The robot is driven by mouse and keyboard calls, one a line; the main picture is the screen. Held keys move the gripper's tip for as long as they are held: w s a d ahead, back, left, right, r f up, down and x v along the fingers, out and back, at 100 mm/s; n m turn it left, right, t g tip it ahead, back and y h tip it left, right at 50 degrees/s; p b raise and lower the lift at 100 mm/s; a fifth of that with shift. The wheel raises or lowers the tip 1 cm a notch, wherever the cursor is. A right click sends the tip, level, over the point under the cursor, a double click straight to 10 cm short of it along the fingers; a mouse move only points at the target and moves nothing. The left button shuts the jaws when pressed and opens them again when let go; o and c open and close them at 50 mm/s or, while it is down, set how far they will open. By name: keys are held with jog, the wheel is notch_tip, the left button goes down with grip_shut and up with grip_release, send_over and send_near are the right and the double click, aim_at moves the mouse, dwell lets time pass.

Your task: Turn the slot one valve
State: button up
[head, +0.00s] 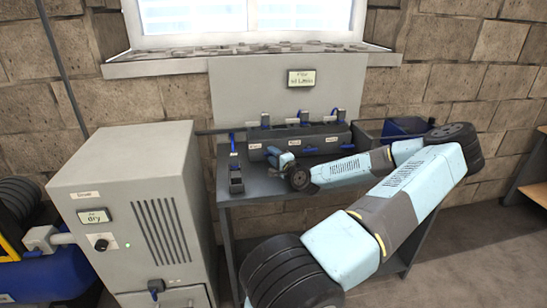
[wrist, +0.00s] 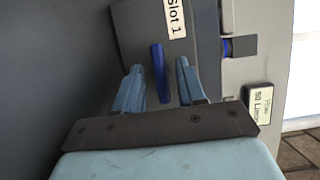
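The slot one valve shows in the wrist view as an upright blue handle (wrist: 158,72) on a dark grey block, below a white "Slot 1" label (wrist: 175,17). My gripper (wrist: 159,68) is open, its two light-blue fingers on either side of the handle with a gap to each. How far the tips reach past the handle I cannot tell. In the head view my gripper (head: 279,157) is at the left part of the dark manifold (head: 325,131) on the bench; it mostly hides the slot one handle there.
Other blue handles (head: 310,150) sit to the right on the manifold. A small dark device (head: 236,178) stands on the bench (head: 258,188) left of my gripper. A grey dryer cabinet (head: 130,190) stands left. A grey panel (head: 250,90) rises behind; a blue bin (head: 405,126) lies right.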

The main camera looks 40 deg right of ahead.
grip_shut()
jog(key=shift+a, duration=0.15)
dwell(0.4)
